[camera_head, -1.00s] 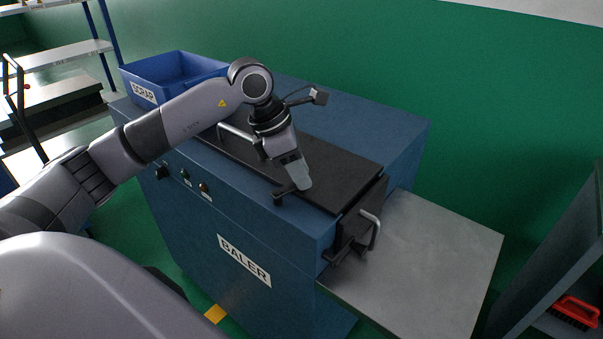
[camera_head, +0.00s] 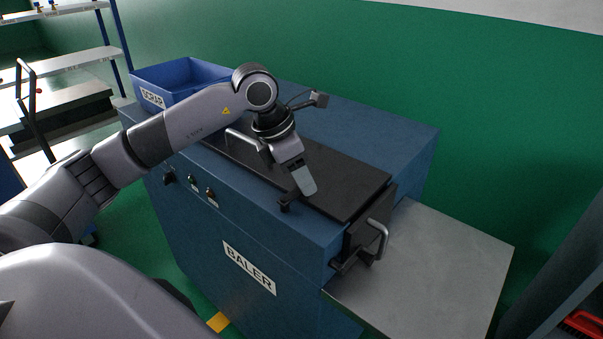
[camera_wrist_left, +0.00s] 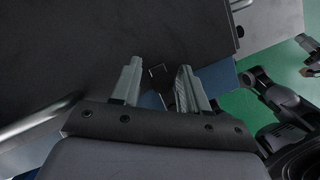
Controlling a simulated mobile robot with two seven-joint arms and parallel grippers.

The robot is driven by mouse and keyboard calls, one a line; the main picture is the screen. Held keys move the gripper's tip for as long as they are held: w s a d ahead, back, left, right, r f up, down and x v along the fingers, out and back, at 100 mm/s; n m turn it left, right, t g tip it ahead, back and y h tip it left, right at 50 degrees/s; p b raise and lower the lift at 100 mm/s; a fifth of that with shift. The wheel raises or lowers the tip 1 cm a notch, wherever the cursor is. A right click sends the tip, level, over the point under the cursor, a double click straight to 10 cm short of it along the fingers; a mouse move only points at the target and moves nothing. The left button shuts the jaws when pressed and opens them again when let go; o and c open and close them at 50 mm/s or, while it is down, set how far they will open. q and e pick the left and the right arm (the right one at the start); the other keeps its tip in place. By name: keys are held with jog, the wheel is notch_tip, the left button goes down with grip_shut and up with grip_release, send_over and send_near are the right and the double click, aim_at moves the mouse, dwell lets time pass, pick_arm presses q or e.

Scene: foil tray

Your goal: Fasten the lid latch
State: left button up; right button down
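The black lid (camera_head: 345,185) lies flat, closed on top of the blue baler (camera_head: 250,225). A bar handle (camera_head: 238,136) stands on its left part. The small dark latch (camera_head: 286,206) sits at the lid's front edge, its arm pointing toward the baler's front. My left gripper (camera_head: 302,180) is pointed down right beside the latch. In the left wrist view my left gripper (camera_wrist_left: 158,75) is open, with a dark piece of the latch (camera_wrist_left: 159,77) showing between and beyond its fingers. I cannot tell whether a finger touches it.
A blue scrap bin (camera_head: 180,72) stands at the baler's back left. A dark hatch with a bar handle (camera_head: 380,238) is on the right end, above a grey side table (camera_head: 440,265) that is bare. Knobs (camera_head: 193,181) sit on the front.

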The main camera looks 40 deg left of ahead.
pick_arm(q)
jog(key=v, duration=0.7)
jog(key=shift+a, duration=0.1)
dwell(0.4)
